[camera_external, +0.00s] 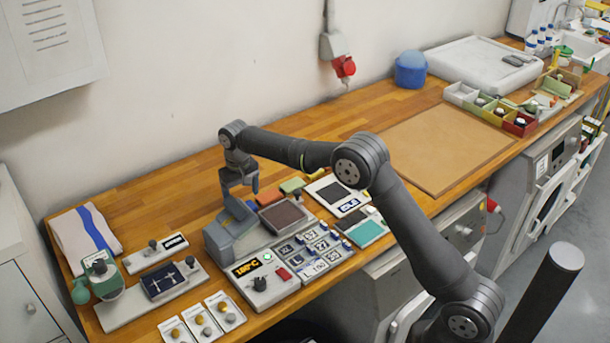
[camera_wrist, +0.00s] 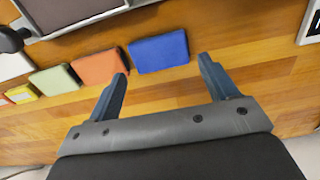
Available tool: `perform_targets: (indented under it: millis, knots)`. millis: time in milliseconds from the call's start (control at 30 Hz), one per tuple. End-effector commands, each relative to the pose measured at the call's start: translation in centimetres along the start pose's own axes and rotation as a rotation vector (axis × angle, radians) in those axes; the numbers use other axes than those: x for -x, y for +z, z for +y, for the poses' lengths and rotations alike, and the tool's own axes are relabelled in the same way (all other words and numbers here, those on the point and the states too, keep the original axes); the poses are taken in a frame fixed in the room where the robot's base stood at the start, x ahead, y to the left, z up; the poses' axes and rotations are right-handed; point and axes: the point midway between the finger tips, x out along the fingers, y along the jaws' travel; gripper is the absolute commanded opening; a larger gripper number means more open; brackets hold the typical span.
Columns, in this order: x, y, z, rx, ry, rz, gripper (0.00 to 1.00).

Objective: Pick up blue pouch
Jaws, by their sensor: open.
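The blue pouch (camera_wrist: 158,53) lies flat on the wooden worktop in the wrist view, at the right end of a row of coloured pouches. My gripper (camera_wrist: 163,72) is open and empty. Its two fingers are spread wider than the pouch, which shows ahead of and between the fingertips, with no clear contact. In the external view my gripper (camera_external: 240,190) points down over the worktop behind the grey heat press.
An orange pouch (camera_wrist: 99,67) sits close to the left of the blue one, with a green pouch (camera_wrist: 54,80) beyond. The heat press (camera_external: 222,238) with its dark platen (camera_external: 283,216) stands close in front. Bare wood lies on the wall side.

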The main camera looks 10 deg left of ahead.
Motion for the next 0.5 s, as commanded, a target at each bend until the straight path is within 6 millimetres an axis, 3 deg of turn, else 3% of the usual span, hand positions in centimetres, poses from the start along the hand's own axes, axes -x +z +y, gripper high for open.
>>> perform_targets:
  millis: [300, 500]
  knots:
    - [-4.3, -0.1, 0.2, 0.000, 0.001, -0.002, 0.78]
    - [-4.8, -0.1, 0.2, 0.000, 0.000, 0.000, 0.78]
